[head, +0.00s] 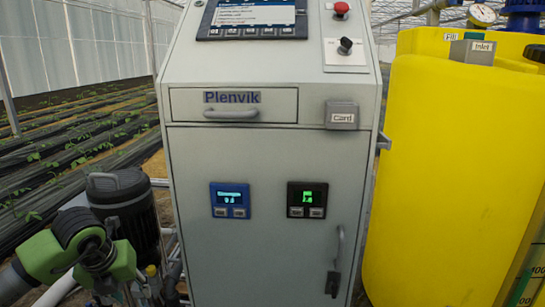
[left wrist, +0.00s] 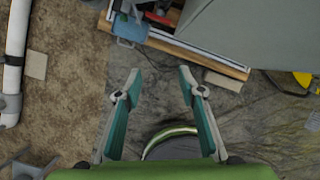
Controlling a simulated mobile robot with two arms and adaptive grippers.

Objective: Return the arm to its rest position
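My left arm comes in at the lower left of the head view, with its green and dark wrist parts in front of a dark motor. In the left wrist view my left gripper (left wrist: 159,74) is open. Its two teal fingers are spread wide apart, with nothing between them but the floor below. In the head view the fingers are too small and too near the lower edge to make out. My right gripper is in neither view.
A grey Plenvik cabinet (head: 262,200) stands in the middle, with a drawer (head: 270,104), a Card box (head: 341,116) and a door handle (head: 337,262). A yellow tank (head: 450,160) stands at right. A dark motor (head: 125,205) stands close to my left arm. Crop rows lie at left.

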